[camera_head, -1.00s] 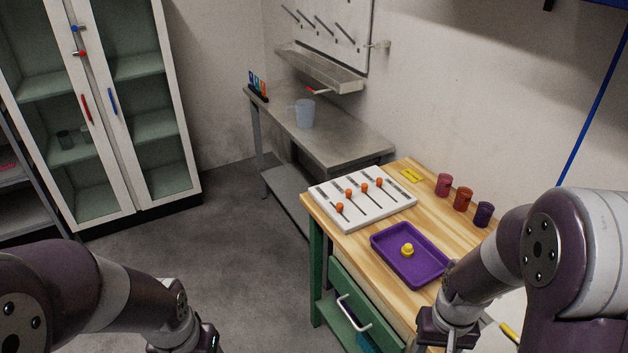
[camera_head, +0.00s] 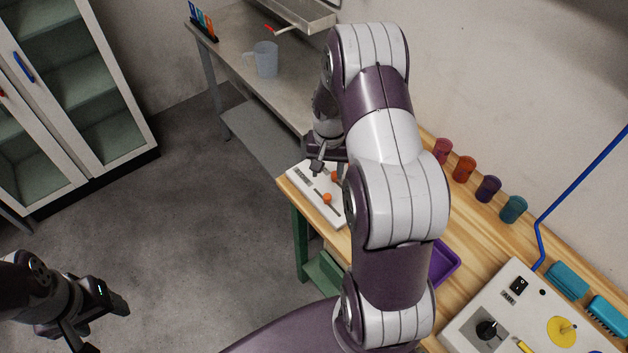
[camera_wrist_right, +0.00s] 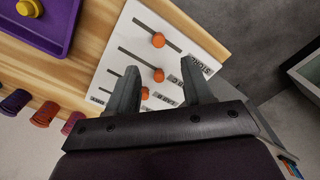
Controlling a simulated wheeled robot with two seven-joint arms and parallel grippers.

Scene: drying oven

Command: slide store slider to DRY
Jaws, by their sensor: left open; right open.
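The white slider panel (camera_head: 315,205) lies on the wooden workbench, partly hidden by my right arm in the head view. In the right wrist view the panel (camera_wrist_right: 130,45) shows several slots with orange knobs. The slider knob (camera_wrist_right: 158,40) farthest from my gripper is in line with a label that appears to read STORE, and sits about mid-slot. My right gripper (camera_wrist_right: 160,88) is open over the panel; another orange knob (camera_wrist_right: 158,75) shows between its fingers, with contact unclear. In the head view it is at the panel's far part (camera_head: 328,165). My left gripper (camera_head: 106,328) is open and empty over the floor.
A purple tray (camera_head: 444,262) lies beside the panel. Several coloured cups (camera_head: 464,169) stand along the bench's back. A control box (camera_head: 530,310) is at the right. A grey side table (camera_head: 235,65) with a jug (camera_head: 266,60) stands beyond; a glass cabinet (camera_head: 85,90) is at left.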

